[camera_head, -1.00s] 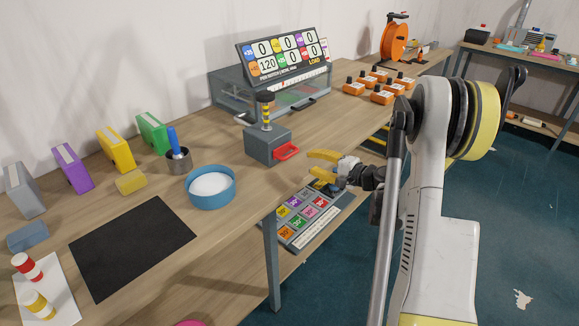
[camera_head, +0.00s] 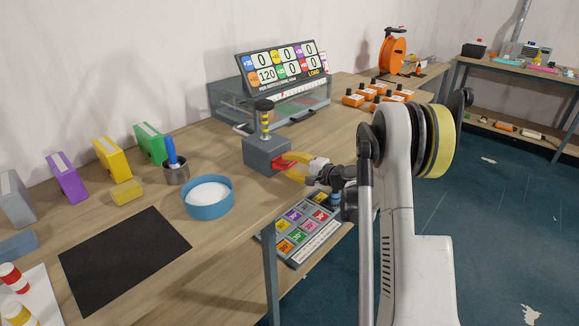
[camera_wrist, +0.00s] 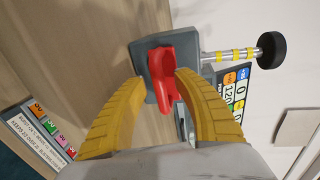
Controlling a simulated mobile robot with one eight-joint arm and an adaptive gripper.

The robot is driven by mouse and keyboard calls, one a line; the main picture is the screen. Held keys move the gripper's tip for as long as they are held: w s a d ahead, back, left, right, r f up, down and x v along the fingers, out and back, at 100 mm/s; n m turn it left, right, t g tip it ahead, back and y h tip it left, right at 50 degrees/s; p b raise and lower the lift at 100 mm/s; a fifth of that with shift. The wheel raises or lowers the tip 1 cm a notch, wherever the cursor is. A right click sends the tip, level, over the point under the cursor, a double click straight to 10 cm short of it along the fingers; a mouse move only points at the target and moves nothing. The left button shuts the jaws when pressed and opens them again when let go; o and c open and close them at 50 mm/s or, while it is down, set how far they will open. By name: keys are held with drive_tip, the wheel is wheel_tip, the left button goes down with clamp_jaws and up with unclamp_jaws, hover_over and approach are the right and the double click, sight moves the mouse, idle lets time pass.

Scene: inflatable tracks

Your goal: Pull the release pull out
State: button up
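The release pull is a red handle (camera_head: 281,164) on the front of a grey box (camera_head: 262,154). A black-knobbed post with yellow bands (camera_head: 265,122) stands on top of the box. My gripper (camera_head: 287,168) has its yellow fingers at the red handle. In the wrist view, the handle (camera_wrist: 164,76) lies between the two separated fingertips (camera_wrist: 158,82) of my gripper. The right finger is very close to the handle or touching it; the left finger stands a little apart. The far part of the handle meets the face of the grey box (camera_wrist: 140,60).
A blue bowl of white material (camera_head: 207,198), a metal cup (camera_head: 176,172) and a black mat (camera_head: 122,258) are to the left. A scoreboard (camera_head: 284,64) stands behind on a clear case. Several orange blocks (camera_head: 353,99) sit to the right. A coloured panel (camera_head: 300,226) is below the table edge.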

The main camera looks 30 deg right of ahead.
clamp_jaws()
drive_tip(key=shift+f+v, duration=0.25)
drive_tip(key=shift+v, duration=0.9)
drive_tip(key=shift+f+v, duration=0.25)
drive_tip(key=shift+v, duration=0.9)
drive_tip(key=shift+s, duration=0.1)
unclamp_jaws()
drive_tip(key=v, duration=1.2)
